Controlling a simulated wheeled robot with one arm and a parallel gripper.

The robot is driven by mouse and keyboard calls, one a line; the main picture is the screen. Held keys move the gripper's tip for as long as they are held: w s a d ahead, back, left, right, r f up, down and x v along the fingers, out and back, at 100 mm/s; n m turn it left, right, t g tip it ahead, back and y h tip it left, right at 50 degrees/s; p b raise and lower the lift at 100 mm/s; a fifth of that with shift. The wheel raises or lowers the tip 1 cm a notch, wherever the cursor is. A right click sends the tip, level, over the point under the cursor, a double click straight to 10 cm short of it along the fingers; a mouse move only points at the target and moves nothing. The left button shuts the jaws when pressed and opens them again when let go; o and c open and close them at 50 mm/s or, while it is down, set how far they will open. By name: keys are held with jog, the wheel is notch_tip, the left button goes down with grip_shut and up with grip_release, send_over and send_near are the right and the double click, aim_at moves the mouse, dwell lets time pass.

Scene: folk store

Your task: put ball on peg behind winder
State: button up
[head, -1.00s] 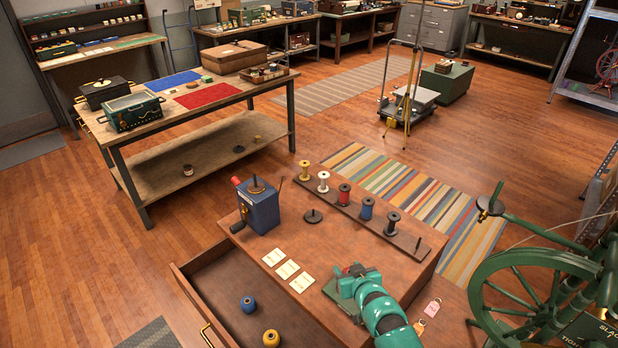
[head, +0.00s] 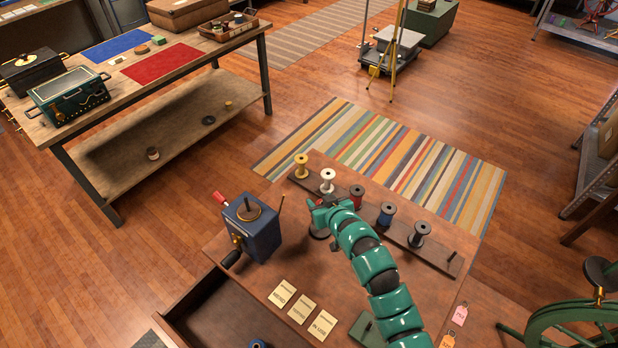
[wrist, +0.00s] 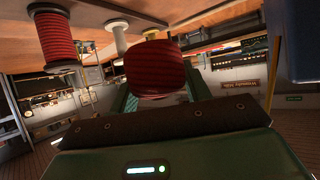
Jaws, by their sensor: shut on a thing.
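My gripper (head: 324,212) is over the table, right of the blue winder (head: 252,232), near the spool rack. A thin upright rod (head: 281,205) stands at the winder's back right. The winder's blue side (wrist: 296,40) shows at the right of the wrist view.
A rack (head: 412,246) carries yellow, white, red, blue and dark spools, with a bare peg (head: 451,256) at its right end. Cards (head: 303,308) lie in front. An open drawer (head: 215,318) holds a blue ball (head: 258,345). A spinning wheel (head: 575,325) stands right.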

jog(key=shift+w+a+f, duration=0.15)
jog(key=shift+w+f, duration=0.05)
jog(key=shift+f, duration=0.75)
jog(key=shift+w+a+f, duration=0.1)
jog(key=shift+w+f, duration=0.05)
jog(key=shift+f, duration=0.75)
jog(key=shift+f+b, duration=0.2)
jog(key=shift+b, duration=0.8)
jog(key=shift+f, duration=0.15)
jog(key=shift+f+b, duration=1.85)
jog(key=shift+f, duration=0.5)
jog(key=o, duration=1)
